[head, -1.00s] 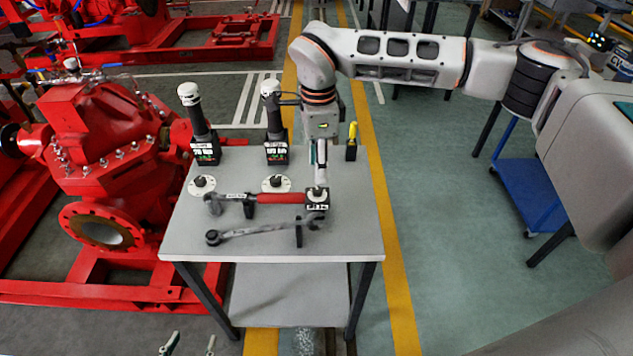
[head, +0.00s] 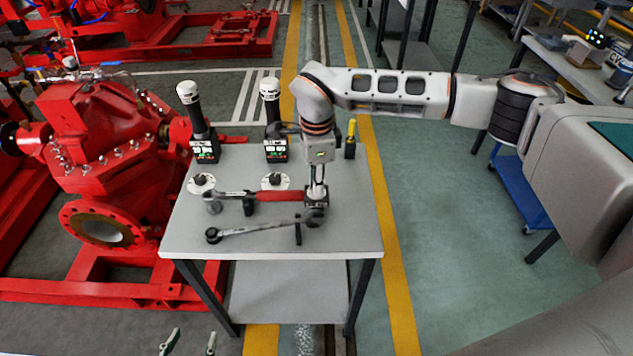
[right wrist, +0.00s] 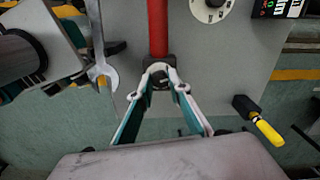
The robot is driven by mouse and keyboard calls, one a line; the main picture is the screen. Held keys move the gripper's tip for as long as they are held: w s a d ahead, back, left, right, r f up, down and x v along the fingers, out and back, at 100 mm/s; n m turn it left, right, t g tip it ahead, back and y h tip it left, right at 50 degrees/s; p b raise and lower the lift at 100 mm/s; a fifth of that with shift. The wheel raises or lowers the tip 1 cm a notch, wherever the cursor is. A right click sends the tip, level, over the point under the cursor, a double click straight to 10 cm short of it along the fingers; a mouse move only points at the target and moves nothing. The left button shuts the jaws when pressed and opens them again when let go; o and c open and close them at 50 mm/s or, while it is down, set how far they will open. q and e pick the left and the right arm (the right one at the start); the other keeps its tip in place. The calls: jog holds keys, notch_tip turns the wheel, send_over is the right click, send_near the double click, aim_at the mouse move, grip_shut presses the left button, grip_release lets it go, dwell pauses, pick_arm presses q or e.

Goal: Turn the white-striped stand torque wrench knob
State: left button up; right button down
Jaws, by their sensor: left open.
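A torque wrench with a red handle (head: 280,196) lies across a small black stand on the grey table. Its dark knob end shows in the right wrist view (right wrist: 160,79), at the end of the red shaft; a white stripe on it is too small to make out. My right gripper (right wrist: 160,86) comes down over this knob, with a fingertip on either side, and appears closed on it. My left gripper (head: 190,345) is open and empty at the bottom edge, below the table.
A grey open-ended wrench (head: 262,229) lies in front on the table (head: 350,238). Two white dials (head: 201,183) (head: 276,181), two black-and-white upright tools (head: 190,95) (head: 271,100) and a yellow-handled tool (head: 351,130) stand behind. A red pump (head: 100,150) is at left.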

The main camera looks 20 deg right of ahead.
jog(key=shift+m, duration=0.4)
jog(key=m, duration=0.2)
jog(key=shift+m, duration=1.9)
jog(key=c, duration=1.9)
grip_release()
notch_tip(320, 180, up, 12)
